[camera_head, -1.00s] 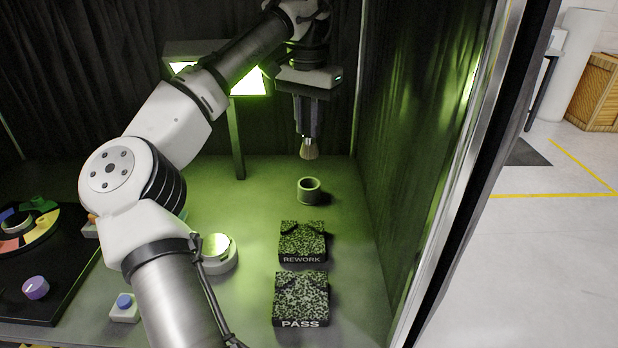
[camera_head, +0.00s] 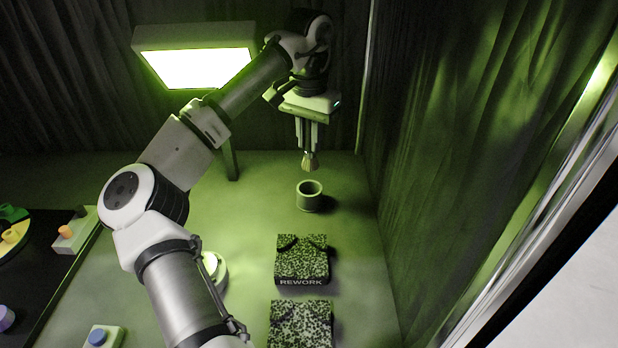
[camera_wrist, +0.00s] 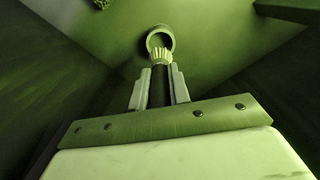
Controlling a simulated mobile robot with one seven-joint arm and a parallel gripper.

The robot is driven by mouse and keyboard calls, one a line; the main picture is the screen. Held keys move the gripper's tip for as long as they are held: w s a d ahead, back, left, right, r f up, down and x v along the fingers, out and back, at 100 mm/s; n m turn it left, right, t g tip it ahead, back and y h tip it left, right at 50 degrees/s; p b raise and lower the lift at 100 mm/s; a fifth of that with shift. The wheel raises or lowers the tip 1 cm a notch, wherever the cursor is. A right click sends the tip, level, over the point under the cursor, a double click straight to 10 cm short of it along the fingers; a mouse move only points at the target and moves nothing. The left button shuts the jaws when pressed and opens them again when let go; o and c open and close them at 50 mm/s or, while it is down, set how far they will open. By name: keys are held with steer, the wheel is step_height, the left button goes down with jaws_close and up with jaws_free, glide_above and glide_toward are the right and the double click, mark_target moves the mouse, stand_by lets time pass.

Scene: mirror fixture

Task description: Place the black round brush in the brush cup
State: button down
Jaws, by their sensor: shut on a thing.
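The black round brush (camera_head: 309,161) hangs from my gripper (camera_head: 307,146), bristles down, with pale bristles and a dark handle. My gripper is shut on its handle. The brush cup (camera_head: 309,197), a small round open cup, stands on the green-lit floor of the booth just below the bristles. The brush is above the cup and apart from it in the head view. In the wrist view the brush bristles (camera_wrist: 160,57) overlap the near rim of the cup (camera_wrist: 160,38), and the gripper fingers (camera_wrist: 159,88) flank the dark handle. The cup's inside is mostly dark.
A speckled block marked REWORK (camera_head: 302,260) and another speckled block (camera_head: 300,325) lie in front of the cup. A lit lamp panel (camera_head: 195,66) stands behind my arm. A dark curtain wall (camera_head: 440,150) closes the right side. Floor around the cup is clear.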

mark_target(309, 168)
step_height(309, 168, down, 10)
steer(key=shift+f+p, duration=0.15)
steer(key=shift+p, duration=0.7)
steer(key=c, duration=1.3)
jaws_free()
steer(key=shift+f, duration=0.15)
step_height(309, 168, up, 12)
steer(key=shift+r+b, duration=0.15)
steer(key=shift+b, duration=0.9)
